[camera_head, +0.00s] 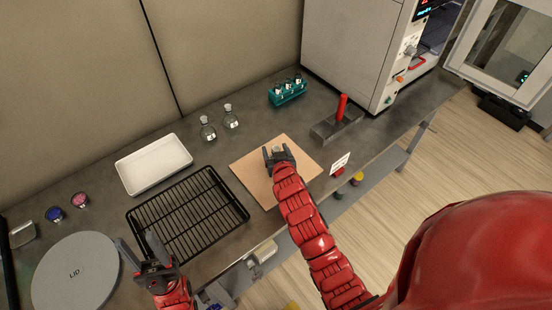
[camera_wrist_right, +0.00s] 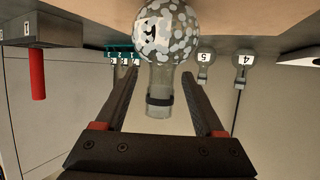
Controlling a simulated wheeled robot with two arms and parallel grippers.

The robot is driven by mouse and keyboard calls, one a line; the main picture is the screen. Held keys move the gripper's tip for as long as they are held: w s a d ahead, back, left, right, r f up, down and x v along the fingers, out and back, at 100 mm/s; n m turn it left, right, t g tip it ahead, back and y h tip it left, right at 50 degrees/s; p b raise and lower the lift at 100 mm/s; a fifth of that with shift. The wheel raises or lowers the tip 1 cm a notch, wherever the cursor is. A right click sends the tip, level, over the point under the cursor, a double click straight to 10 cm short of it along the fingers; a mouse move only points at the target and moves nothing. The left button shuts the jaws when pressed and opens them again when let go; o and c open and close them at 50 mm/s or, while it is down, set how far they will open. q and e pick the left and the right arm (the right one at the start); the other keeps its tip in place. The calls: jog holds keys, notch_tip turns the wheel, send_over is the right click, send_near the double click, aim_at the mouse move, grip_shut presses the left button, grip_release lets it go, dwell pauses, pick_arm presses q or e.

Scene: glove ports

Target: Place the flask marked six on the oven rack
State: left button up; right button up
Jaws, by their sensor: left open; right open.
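A round speckled flask (camera_wrist_right: 167,45) with a white label stands on the tan board (camera_head: 248,178). Its label mark is hard to read in the right wrist view. My right gripper (camera_head: 277,154) is open at the flask, its fingers on either side of the neck with gaps showing. In the head view the gripper mostly hides the flask. The black wire rack (camera_head: 188,215) lies flat on the bench left of the board and looks empty. My left gripper (camera_head: 142,248) is open and empty near the rack's front left corner.
Two stoppered flasks (camera_head: 208,130) stand behind the board; their labels look like 5 and 4. A teal vial rack (camera_head: 287,92), a block with a red handle (camera_head: 342,107), a white tray (camera_head: 153,164) and a grey lid (camera_head: 76,272) surround. The oven (camera_head: 357,45) stands at back right.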

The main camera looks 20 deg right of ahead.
jog(key=shift+x, duration=1)
jog(key=shift+r, duration=0.1)
jog(key=shift+c, duration=0.2)
grip_shut()
